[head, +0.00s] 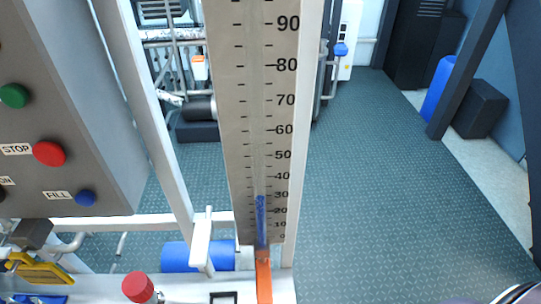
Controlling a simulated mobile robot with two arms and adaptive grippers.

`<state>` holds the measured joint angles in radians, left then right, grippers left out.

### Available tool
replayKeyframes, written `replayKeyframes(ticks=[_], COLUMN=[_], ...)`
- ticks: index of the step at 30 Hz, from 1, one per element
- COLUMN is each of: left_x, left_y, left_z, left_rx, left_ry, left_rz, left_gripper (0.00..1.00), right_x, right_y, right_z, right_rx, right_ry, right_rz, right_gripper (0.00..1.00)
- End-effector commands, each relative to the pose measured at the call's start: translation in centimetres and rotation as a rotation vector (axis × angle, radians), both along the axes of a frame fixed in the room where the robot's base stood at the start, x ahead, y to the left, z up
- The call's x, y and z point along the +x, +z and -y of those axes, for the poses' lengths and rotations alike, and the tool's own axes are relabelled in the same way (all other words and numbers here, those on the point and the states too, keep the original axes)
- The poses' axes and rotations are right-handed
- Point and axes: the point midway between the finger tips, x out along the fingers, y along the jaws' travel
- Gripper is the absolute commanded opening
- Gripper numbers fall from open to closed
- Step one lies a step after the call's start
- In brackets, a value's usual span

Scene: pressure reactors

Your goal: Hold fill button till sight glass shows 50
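The sight glass (259,130) stands upright on a pale scale plate marked 0 to 90. Its blue liquid column (261,215) tops out near the 30 mark. The blue fill button (85,197), labelled FILL, sits at the lower right of the grey control panel (85,100) on the left. Nothing covers or touches the button in this view. I cannot make out either of my grippers in the head view.
The panel also has a red stop button (49,153) and a green button (13,96). Below are a yellow handle (45,272), a red knob (138,287) and an orange tube (264,280). Open floor (400,190) lies to the right.

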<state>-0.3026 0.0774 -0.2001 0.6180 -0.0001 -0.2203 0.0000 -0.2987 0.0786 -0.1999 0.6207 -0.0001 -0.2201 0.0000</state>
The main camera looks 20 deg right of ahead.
Motion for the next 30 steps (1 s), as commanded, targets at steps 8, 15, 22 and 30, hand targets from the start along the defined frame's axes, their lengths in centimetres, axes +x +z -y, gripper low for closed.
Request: replayKeyframes(ticks=[8, 15, 22, 30], left_x=[-0.4, 0.2, 0.7, 0.6], left_y=[0.0, 0.0, 0.1, 0.1], left_z=[-0.1, 0.0, -0.1, -0.2], left_rx=[0.001, 0.000, 0.000, 0.001], left_ry=[0.000, -0.001, -0.001, -0.001], left_rz=[-0.007, 0.003, 0.010, 0.009], left_gripper=[0.27, 0.00, 0.00, 0.00], right_x=[0.6, 0.1, -0.3, -0.3], right_y=[0.0, 0.0, 0.0, 0.0], right_z=[-0.5, -0.3, 0.2, 0.3], right_rx=[0.006, 0.003, -0.002, -0.004], right_ry=[-0.001, -0.001, 0.001, 0.002], right_rz=[0.009, 0.001, -0.005, -0.004], right_gripper=[0.52, 0.52, 0.52, 0.52])
